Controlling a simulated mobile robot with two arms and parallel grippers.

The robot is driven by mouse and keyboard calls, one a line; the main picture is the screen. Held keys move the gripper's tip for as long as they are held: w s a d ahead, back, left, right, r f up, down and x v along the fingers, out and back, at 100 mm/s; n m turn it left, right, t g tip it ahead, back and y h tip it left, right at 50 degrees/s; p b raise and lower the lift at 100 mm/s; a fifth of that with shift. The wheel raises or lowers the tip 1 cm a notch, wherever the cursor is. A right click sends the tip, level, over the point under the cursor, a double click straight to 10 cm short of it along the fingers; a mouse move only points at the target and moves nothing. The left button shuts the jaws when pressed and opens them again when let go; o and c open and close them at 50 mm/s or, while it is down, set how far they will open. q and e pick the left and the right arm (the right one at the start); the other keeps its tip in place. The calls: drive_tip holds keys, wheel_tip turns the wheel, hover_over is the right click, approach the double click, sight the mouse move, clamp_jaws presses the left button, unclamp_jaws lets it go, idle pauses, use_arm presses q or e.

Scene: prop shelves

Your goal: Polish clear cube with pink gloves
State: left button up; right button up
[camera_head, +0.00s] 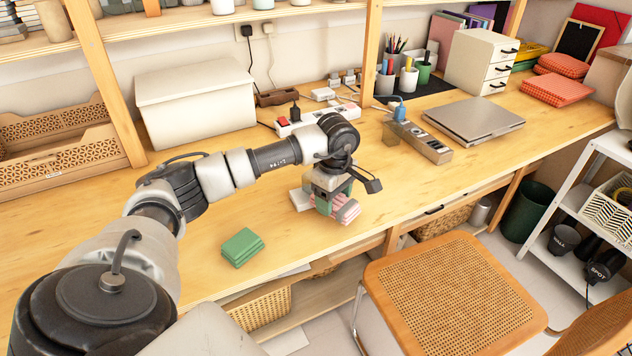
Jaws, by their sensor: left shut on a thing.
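My left gripper (334,207) points down over the front part of the wooden desk, near its front edge. It is shut on a small pink-and-white striped thing (348,211), which may be the pink gloves. Greenish parts show beside the stripes, and the fingers hide some of the held thing. A small pale flat block (299,200) lies on the desk just left of the gripper; I cannot tell whether it touches the held thing. I cannot make out a clear cube for certain. My right gripper is not in view.
A green folded stack (242,247) lies on the desk (290,235), left of the gripper. A white lidded box (198,105), a power strip (315,119) and a laptop (473,119) stand behind. A cane chair (455,295) is in front.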

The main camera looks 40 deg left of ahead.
sight(346, 205)
use_arm(q)
drive_tip(key=shift+d, duration=1.75)
drive_tip(key=shift+r+p, duration=0.1)
drive_tip(key=shift+p, duration=0.2)
drive_tip(key=shift+r+p, duration=2.15)
drive_tip(key=shift+r, duration=1.3)
